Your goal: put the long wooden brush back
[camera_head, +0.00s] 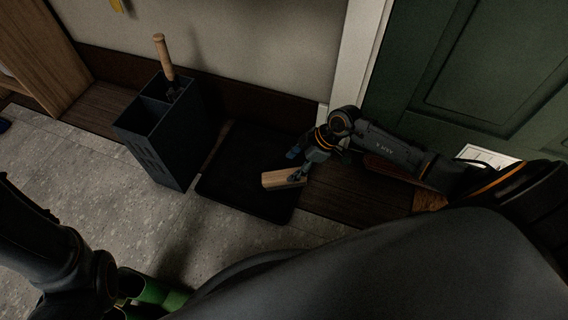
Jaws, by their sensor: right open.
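A pale wooden block-like piece (283,178), which looks like the wooden brush, is at the black mat (246,186) in the middle of the view. Its bristles cannot be made out. My right gripper (299,164) is open, right at the far right end of this piece, with its fingers close around or beside it; I cannot tell if they touch. A dark two-compartment stand (160,132) is left of the mat, and a wooden-handled item (163,55) sticks up from its rear compartment.
A tan, bristly-looking object (430,200) lies right of the mat, partly hidden by my right arm. A green door (490,70) and its white frame (358,50) are behind. Green objects (150,288) are low at the left. Grey floor (85,170) in front is mostly clear.

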